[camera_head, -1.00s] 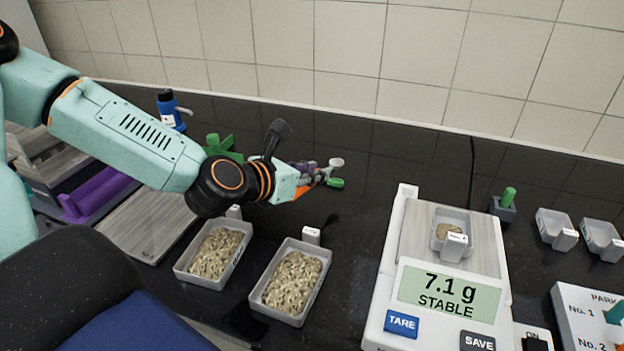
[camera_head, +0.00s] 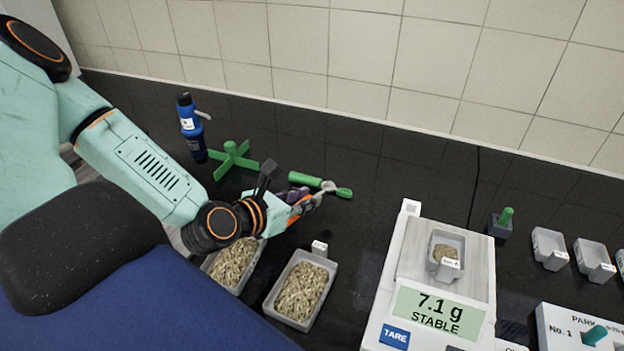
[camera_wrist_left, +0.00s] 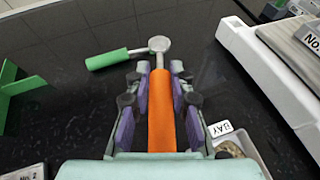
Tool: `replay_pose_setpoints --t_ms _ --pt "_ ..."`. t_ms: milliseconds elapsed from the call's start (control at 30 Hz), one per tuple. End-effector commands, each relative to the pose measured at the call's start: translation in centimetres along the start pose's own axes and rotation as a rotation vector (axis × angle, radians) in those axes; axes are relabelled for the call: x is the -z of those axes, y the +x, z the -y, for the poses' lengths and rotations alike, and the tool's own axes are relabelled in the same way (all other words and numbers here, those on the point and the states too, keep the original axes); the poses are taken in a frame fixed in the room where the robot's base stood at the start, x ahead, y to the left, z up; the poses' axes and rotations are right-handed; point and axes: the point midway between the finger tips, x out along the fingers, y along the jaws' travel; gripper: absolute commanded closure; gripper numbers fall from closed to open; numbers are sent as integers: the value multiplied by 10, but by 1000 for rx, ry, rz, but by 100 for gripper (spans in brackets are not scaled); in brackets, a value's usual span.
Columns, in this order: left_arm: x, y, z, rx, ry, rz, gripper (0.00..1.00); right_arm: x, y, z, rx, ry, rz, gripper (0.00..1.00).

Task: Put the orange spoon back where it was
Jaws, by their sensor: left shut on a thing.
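My left gripper (camera_head: 297,202) is shut on the orange spoon (camera_head: 303,208) by its orange handle, above the dark counter. In the left wrist view the orange handle of the spoon (camera_wrist_left: 161,110) lies between the purple finger pads of my left gripper (camera_wrist_left: 160,84), with a grey bowl pointing away. A green-handled tool (camera_head: 305,179) lies just beyond; its handle also shows in the left wrist view (camera_wrist_left: 107,58). The grey bowl overlaps it in view; I cannot tell if they touch. My right gripper is out of view.
A green cross-shaped stand (camera_head: 232,160) and a blue bottle (camera_head: 192,128) stand behind, to the left. Two grain trays (camera_head: 331,277) sit in front of the gripper. The scale (camera_head: 396,262) reads 7.1 g. Dark counter is free between the green tool and the scale.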

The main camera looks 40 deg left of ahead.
Motion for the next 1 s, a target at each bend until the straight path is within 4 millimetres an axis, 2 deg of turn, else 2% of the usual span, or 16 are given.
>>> replay_pose_setpoints --t_ms 67,667,1000 --pt "-2 -6 -1 6 -2 1 100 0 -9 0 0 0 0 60" --pt "-7 -7 3 57 24 0 100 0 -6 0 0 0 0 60" --pt "11 1 3 57 28 -3 100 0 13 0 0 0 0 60"
